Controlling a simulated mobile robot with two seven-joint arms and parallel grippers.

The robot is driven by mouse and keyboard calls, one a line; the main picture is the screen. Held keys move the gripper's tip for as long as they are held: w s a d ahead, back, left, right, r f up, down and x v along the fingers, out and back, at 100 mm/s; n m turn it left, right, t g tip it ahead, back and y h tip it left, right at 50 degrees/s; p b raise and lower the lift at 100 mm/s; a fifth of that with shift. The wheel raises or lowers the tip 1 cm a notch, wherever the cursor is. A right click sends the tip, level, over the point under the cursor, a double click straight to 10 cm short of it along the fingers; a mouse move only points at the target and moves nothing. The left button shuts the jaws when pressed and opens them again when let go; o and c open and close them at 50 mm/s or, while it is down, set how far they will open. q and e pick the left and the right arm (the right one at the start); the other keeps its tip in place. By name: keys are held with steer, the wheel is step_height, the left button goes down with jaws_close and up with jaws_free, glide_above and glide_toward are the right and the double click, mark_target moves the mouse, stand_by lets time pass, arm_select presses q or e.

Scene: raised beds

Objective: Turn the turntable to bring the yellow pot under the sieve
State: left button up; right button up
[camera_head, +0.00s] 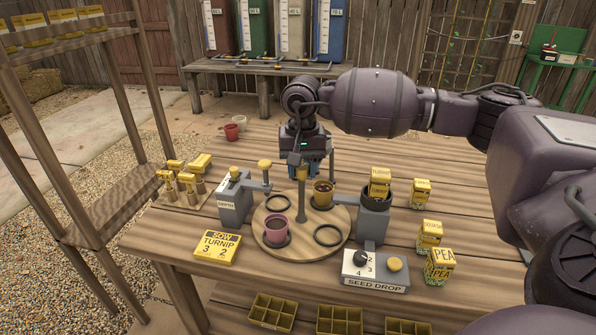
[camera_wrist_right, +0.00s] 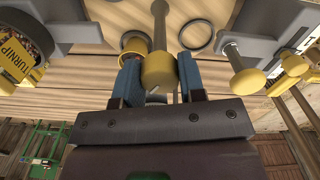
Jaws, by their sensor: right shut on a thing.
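The round wooden turntable (camera_head: 262,240) lies on the table with a grey centre post (camera_head: 301,205). The yellow pot (camera_head: 323,195), with dark contents, stands on its back right part; it also shows in the wrist view (camera_wrist_right: 135,44). I cannot make out a sieve for certain. My left gripper is not in view.
Two empty black rings, one at back left (camera_head: 278,203) and one at front right (camera_head: 328,235), lie on the turntable. The grey depth device (camera_head: 234,200) stands left. The seed drop box (camera_head: 375,272) and a hopper holding a turnip packet (camera_head: 379,183) stand right. Seed packets (camera_head: 440,264) are further right.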

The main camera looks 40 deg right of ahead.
steer(key=n, duration=0.1)
steer(key=n+b, duration=0.1)
steer(key=shift+f+n, duration=0.2)
steer(key=shift+n, duration=0.1)
steer(key=shift+n+b, duration=0.45)
steer(key=shift+n, duration=0.55)
steer(key=shift+r+n, duration=0.15)
steer(key=shift+n, duration=0.45)
steer(key=shift+r, duration=0.1)
steer(key=o, duration=0.9)
steer(key=shift+o, duration=0.2)
steer(key=shift+r, duration=0.1)
step_height(320, 180, up, 11)
steer(key=shift+f+p, duration=0.2)
steer(key=shift+p, duration=0.1)
